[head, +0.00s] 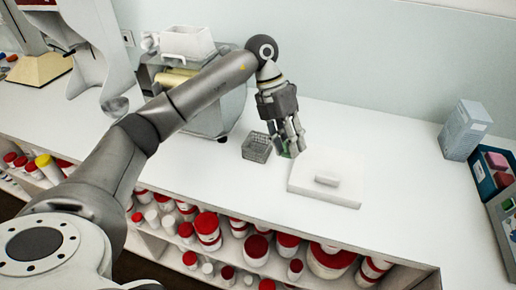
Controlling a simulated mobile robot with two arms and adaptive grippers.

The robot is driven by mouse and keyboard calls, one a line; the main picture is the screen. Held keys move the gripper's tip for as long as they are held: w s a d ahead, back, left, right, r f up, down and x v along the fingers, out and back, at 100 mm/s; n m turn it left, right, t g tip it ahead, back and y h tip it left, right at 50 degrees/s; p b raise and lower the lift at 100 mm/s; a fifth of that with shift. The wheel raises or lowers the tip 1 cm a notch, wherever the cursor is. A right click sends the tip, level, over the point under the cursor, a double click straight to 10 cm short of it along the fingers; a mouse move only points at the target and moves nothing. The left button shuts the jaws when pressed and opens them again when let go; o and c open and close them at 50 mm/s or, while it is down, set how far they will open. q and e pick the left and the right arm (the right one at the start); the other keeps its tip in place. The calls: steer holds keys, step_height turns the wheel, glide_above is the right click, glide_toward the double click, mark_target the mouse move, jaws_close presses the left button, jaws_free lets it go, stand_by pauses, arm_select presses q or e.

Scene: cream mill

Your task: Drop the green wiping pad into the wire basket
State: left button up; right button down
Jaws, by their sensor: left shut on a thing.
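My left gripper (290,146) points down over the white counter and is shut on the green wiping pad (287,153), of which only a small green part shows between and below the fingers. The wire basket (257,147) is a small grey mesh box on the counter, just left of the fingers. The gripper appears beside the basket, on its right, rather than over its middle. I cannot tell the exact height of the pad above the counter. My right gripper is out of view.
A white slab with a raised block (325,183) lies right of the gripper. A roller mill (205,100) stands behind my arm. A grey box (465,130) and a blue tray with pink blocks (484,178) are at the right. Shelves below hold several red-lidded jars. Counter behind the slab is clear.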

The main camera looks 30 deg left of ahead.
arm_select(q)
steer(key=w+a+r+n+t+y, duration=0.1)
steer(key=w+a+n+t+y, duration=0.2)
steer(key=a+n, duration=0.6)
steer(key=w+a+r+n+t+y, duration=0.1)
steer(key=w+a+n+t+y, duration=0.15)
steer(key=a+n, duration=0.75)
steer(key=d+f+n+b, duration=0.4)
steer(key=f, duration=0.2)
steer(key=shift+w+f+y, duration=0.2)
steer(key=shift+w+y, duration=0.1)
steer(key=shift+y, duration=0.05)
steer(key=o, duration=1)
steer(key=v, duration=1.2)
